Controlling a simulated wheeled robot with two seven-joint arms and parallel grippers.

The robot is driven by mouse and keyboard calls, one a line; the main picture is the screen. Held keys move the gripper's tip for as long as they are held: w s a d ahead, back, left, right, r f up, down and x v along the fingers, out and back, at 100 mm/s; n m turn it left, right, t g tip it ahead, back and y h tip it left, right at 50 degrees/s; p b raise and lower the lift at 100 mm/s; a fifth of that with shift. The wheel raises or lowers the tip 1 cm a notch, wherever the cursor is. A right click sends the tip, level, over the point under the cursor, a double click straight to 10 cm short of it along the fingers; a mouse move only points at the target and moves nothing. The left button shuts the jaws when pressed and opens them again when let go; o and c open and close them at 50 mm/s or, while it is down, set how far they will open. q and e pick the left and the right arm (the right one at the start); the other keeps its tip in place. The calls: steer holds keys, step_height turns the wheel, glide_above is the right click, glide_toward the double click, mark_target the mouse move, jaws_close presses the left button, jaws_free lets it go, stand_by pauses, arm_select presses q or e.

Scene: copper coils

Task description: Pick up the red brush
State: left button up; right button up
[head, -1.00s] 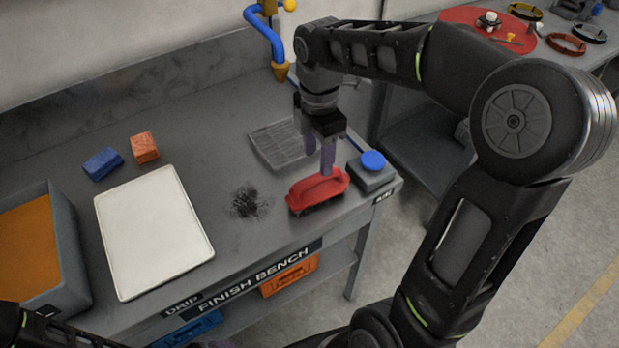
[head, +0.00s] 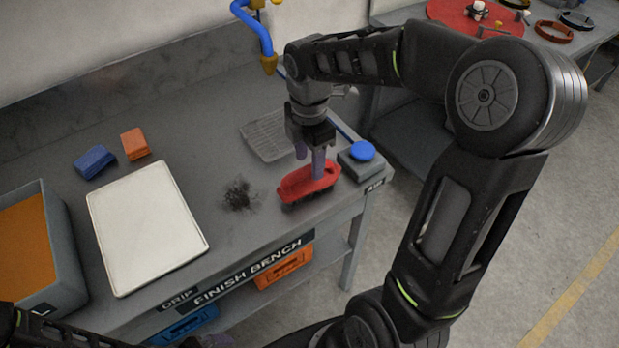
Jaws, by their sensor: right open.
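The red brush (head: 296,184) lies bristles down on the grey finish bench, near its front right edge. My right gripper (head: 310,162) points down over the brush. It is open, with one purple finger in front of the brush's right part and the other at its far side. I cannot tell whether the fingers touch it.
A box with a blue button (head: 362,151) stands close to the right of the brush. A drain grate (head: 262,138) lies behind it. A dark scribble of fibres (head: 239,196) and a white tray (head: 146,228) are to the left. Blue (head: 95,162) and orange (head: 134,143) blocks lie farther back.

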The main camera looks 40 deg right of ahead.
mark_target(310, 167)
step_height(310, 167, down, 4)
steer(key=shift+r, duration=0.1)
steer(key=shift+c, duration=0.2)
stand_by(0.4)
jaws_close()
stand_by(0.4)
